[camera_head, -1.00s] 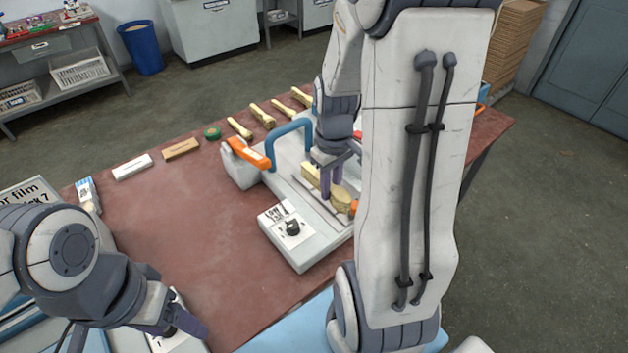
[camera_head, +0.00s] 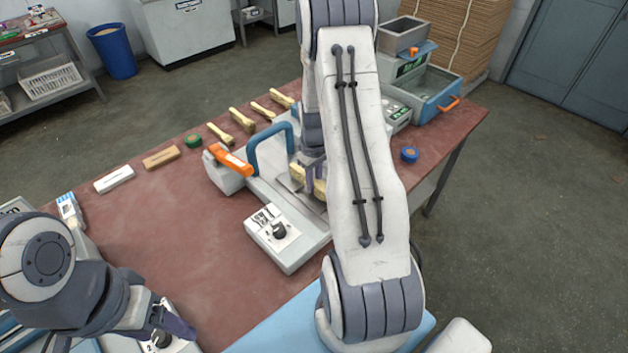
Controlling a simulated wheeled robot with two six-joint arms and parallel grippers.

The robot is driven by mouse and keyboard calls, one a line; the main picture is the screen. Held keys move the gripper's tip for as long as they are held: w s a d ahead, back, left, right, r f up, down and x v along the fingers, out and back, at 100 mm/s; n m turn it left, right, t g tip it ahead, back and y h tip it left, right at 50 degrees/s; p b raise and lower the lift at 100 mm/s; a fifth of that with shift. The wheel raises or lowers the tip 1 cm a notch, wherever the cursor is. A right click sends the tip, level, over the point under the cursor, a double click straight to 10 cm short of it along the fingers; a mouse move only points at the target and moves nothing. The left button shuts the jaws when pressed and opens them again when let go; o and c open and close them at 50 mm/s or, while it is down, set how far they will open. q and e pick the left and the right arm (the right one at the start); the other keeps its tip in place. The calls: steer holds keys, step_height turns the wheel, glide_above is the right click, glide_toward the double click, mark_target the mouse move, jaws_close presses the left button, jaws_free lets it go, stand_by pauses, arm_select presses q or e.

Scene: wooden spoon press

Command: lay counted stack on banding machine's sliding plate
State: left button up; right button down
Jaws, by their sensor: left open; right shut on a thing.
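The banding machine (camera_head: 262,222) is a white unit on the red-brown table, with a blue arch handle (camera_head: 254,150), an orange lever (camera_head: 232,161) and a black knob. Its grey sliding plate (camera_head: 288,186) is partly hidden by my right arm. My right gripper (camera_head: 314,186) points down over the plate, shut on a pale wooden stack (camera_head: 297,172). I cannot tell whether the stack touches the plate. My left gripper (camera_head: 180,330) is open at the lower left, away from the machine.
Several wooden spoon bundles (camera_head: 242,120) lie along the back of the table (camera_head: 160,220). A green roll (camera_head: 193,141), a wooden block (camera_head: 161,158) and a white block (camera_head: 114,179) lie left of them. A blue roll (camera_head: 409,154) and a blue-grey machine (camera_head: 422,92) stand right.

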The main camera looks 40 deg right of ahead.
steer(key=shift+f, duration=0.3)
steer(key=shift+f, duration=0.15)
steer(key=c, duration=0.8)
jaws_free()
steer(key=shift+o, duration=0.2)
steer(key=shift+r, duration=0.65)
step_height(320, 180, up, 11)
steer(key=b, duration=0.2)
steer(key=shift+a, duration=0.15)
